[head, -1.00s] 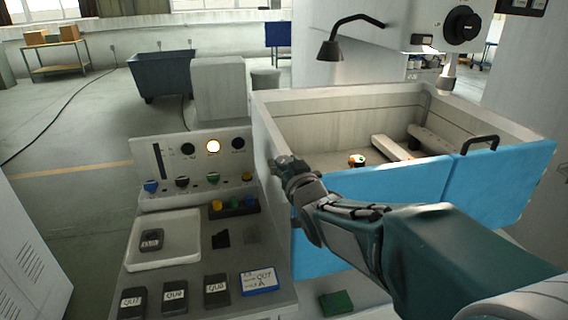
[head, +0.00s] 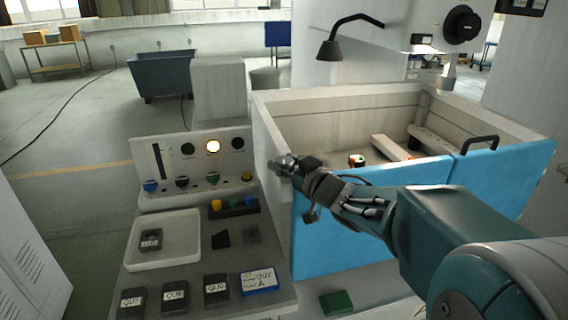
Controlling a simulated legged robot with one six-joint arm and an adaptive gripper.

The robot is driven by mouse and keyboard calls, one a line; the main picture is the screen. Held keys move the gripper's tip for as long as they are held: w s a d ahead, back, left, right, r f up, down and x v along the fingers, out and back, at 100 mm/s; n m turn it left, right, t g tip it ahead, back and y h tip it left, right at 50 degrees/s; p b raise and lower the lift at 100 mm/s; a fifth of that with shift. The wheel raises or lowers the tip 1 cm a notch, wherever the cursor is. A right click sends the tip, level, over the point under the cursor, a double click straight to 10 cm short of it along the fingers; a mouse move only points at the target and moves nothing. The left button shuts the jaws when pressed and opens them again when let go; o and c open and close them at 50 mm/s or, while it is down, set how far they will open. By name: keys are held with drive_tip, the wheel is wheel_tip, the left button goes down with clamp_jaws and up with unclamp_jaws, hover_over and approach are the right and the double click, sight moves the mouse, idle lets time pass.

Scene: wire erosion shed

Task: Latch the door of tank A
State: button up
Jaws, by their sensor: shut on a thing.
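The tank (head: 262,127) has pale walls and two blue front door panels. The left door panel (head: 335,232) stands closed against the tank front, as far as I can see; its upper left part is hidden behind my arm. The right door panel (head: 506,182) carries a black handle (head: 481,142). My gripper (head: 284,164) is at the tank's front left corner, at the height of the door's top edge. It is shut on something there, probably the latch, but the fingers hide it. I cannot tell the latch's position.
A control console (head: 195,163) with knobs and a lit lamp stands left of the tank. Its bench holds a white tray (head: 165,255), dark labelled blocks (head: 174,297) and a blue-edged card (head: 259,282). A black lamp (head: 329,48) hangs over the tank. A green block (head: 336,302) lies below the door.

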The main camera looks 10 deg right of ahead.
drive_tip(key=shift+r, duration=0.2)
drive_tip(key=o, duration=1.1)
drive_tip(key=shift+o, duration=0.2)
drive_tip(key=shift+f, duration=0.1)
drive_tip(key=v, duration=1.2)
drive_tip(key=shift+w, duration=0.1)
